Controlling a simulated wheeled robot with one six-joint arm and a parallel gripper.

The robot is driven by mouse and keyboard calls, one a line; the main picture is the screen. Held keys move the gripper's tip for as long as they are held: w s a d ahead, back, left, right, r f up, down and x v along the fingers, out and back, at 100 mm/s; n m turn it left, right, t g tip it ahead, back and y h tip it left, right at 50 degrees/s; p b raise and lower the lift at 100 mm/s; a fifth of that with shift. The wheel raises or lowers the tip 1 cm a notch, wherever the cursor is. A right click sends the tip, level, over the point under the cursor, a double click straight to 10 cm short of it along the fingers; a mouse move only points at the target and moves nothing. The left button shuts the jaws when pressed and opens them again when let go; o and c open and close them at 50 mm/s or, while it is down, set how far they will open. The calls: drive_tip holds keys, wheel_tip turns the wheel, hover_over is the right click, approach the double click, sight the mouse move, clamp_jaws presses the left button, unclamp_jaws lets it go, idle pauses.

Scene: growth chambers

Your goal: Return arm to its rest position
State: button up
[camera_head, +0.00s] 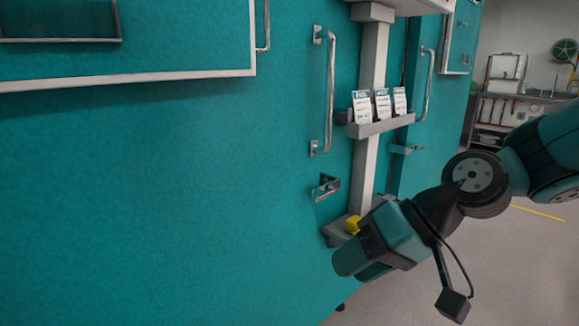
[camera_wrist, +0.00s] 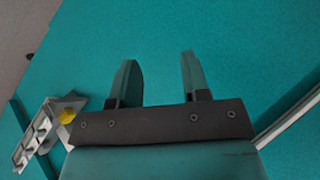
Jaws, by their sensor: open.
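My gripper (camera_wrist: 158,60) shows in the wrist view with its two fingers spread apart. Nothing is between them. The flat teal chamber wall (camera_wrist: 230,55) fills the view behind the fingers. In the head view my arm (camera_head: 480,182) reaches in from the right edge and bends down to the left. Its teal end (camera_head: 385,240) hangs in front of the chamber front, below the latch. The fingertips cannot be made out in the head view.
A grey post (camera_head: 373,70) carries a rack (camera_head: 382,127) with several white labelled cards. A yellow object (camera_head: 353,224) sits on a low shelf beside my arm's end. A vertical handle (camera_head: 329,92) and a latch (camera_head: 326,187) stick out. Open floor (camera_head: 500,270) lies right.

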drive_tip(key=s+d+n+g+h, duration=0.1)
drive_tip(key=s+d+n+h, duration=0.35)
drive_tip(key=s, duration=0.85)
wheel_tip(320, 180, up, 18)
drive_tip(key=d+m+p, duration=0.1)
drive_tip(key=m+p, duration=0.1)
drive_tip(key=p, duration=1.5)
drive_tip(key=shift+p, duration=0.35)
